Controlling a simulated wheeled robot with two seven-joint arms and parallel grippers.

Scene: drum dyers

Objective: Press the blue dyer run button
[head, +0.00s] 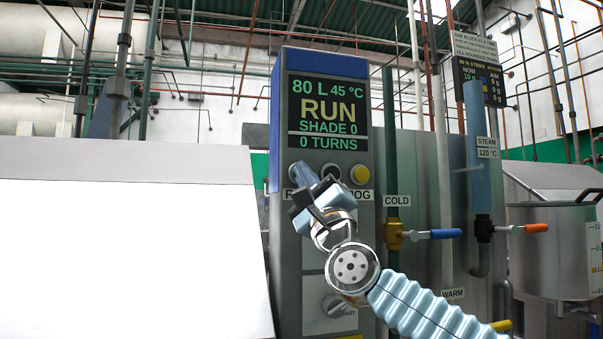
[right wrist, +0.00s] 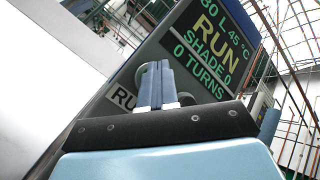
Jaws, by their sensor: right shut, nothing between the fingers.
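The dyer's control panel (head: 282,130) has a blue top and a display (head: 328,113) reading 80 L, 45 °C, RUN, shade 0, 0 turns. My right gripper (head: 299,171) is shut and empty, with its fingertips at the left end of the button row. The run button is mostly covered by my fingers; a grey rounded rim (right wrist: 142,70) shows behind them in the right wrist view, beside a partly hidden label "RU" (right wrist: 122,98). I cannot tell whether the fingertips (right wrist: 155,68) touch the button. My left gripper is out of view.
A yellow button (head: 360,174) sits right of the fingers. A dark knob (head: 334,306) is lower on the panel. Valves with a blue handle (head: 446,234) and an orange handle (head: 536,228) stand to the right. A large white surface (head: 120,260) fills the left.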

